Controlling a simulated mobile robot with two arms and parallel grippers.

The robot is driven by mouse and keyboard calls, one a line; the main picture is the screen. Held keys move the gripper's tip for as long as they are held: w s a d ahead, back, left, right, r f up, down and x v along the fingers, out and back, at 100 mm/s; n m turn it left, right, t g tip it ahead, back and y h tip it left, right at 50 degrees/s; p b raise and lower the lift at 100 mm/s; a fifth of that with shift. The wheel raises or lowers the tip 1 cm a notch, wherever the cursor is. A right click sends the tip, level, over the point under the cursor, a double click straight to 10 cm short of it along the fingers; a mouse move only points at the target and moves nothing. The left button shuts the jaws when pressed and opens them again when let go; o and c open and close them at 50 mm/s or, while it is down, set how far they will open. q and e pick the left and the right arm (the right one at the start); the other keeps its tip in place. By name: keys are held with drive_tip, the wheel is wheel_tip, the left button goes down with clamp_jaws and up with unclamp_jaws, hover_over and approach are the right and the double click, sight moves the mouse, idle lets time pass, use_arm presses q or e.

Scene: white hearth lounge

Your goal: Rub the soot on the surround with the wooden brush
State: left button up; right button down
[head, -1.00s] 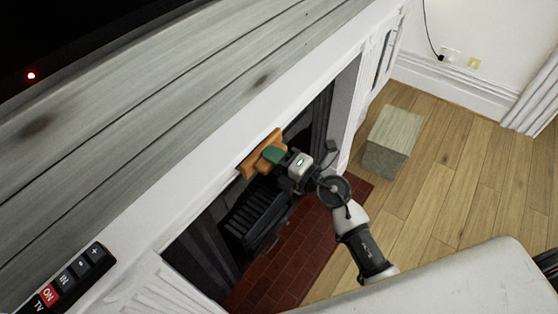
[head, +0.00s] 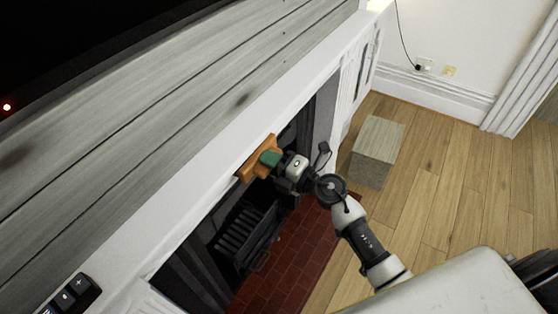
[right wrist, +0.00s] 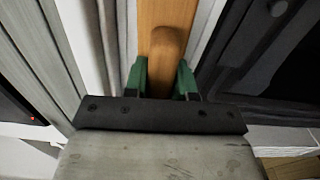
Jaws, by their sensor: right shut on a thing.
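The wooden brush (head: 258,157) is orange-brown and lies against the white surround (head: 215,190), by the upper edge of the fireplace opening; whether it touches is hard to tell. My right gripper (head: 271,159) has green fingers and is shut on the brush handle. In the right wrist view the handle (right wrist: 165,52) stands between the two green fingers, with the brush's wooden back behind it. No soot shows clearly on the white surround; any under the brush is hidden. My left gripper is not in view.
Dark smudges (head: 243,99) mark the grey plank mantel. A black grate (head: 243,235) sits in the opening above a red tiled hearth (head: 300,260). A pale block (head: 377,150) stands on the wooden floor at right. A black remote (head: 72,296) lies lower left.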

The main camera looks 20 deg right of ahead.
drive_tip(key=shift+s+a+r+p, duration=0.15)
drive_tip(key=shift+s+a+p, duration=0.4)
drive_tip(key=shift+a, duration=0.2)
drive_tip(key=shift+s+a+p, duration=0.5)
drive_tip(key=shift+s+a, duration=0.25)
drive_tip(key=shift+a, duration=0.25)
drive_tip(key=shift+s+a+p, duration=0.5)
drive_tip(key=shift+s+a, duration=0.05)
drive_tip(key=shift+a, duration=0.15)
drive_tip(key=shift+s+a, duration=0.65)
drive_tip(key=shift+a, duration=0.15)
approach(247, 176)
drive_tip(key=shift+a, duration=1.25)
